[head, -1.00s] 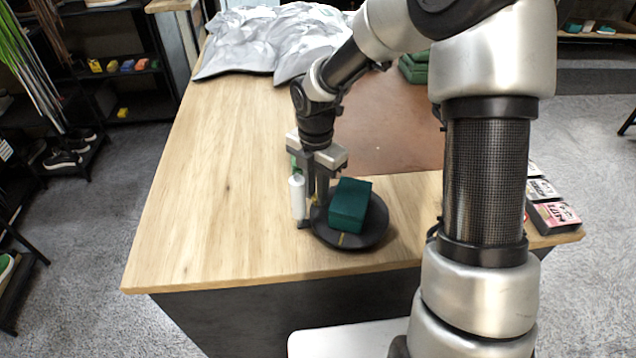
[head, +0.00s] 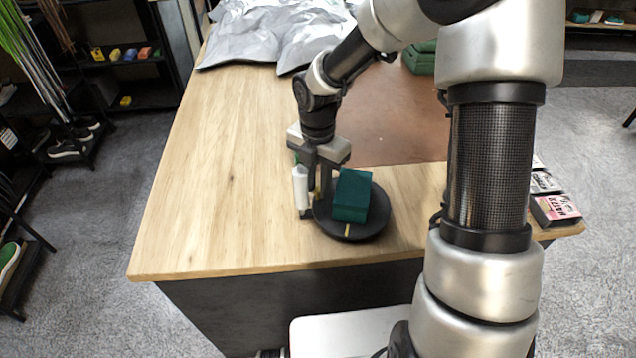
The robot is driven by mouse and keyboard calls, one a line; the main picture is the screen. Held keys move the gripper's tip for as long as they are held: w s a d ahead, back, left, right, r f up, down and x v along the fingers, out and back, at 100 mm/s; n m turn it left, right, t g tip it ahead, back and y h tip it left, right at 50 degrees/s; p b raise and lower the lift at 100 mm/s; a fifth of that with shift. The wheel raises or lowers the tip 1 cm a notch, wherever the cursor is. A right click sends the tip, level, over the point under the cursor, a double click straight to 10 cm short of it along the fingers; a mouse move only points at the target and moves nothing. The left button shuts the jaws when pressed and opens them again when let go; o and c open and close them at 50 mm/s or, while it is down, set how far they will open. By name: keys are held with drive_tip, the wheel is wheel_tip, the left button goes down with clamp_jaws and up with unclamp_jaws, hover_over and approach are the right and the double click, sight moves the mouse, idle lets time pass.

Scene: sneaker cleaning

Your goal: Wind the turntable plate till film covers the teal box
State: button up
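The teal box (head: 352,195) sits on the round black turntable plate (head: 375,222) near the table's front edge. Its top and front are bare teal, with no film visible on them. A pale yellow mark (head: 347,230) shows on the plate's front part. A white upright roll (head: 300,187), seemingly the film, stands just left of the plate. My gripper (head: 318,190) points down at the plate's left rim, between the roll and the box. Its fingertips are small and overlap the plate and roll, so whether they grip anything is unclear.
The wooden table (head: 220,200) is clear at left. Small boxes (head: 553,208) stand at the right edge. My arm hides part of the right side.

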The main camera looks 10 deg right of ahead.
drive_tip(key=o, duration=0.3)
drive_tip(key=shift+r, duration=0.1)
wheel_tip(320, 180, up, 17)
drive_tip(key=p, duration=0.1)
drive_tip(key=shift+r+p, duration=0.15)
drive_tip(key=shift+p, duration=0.25)
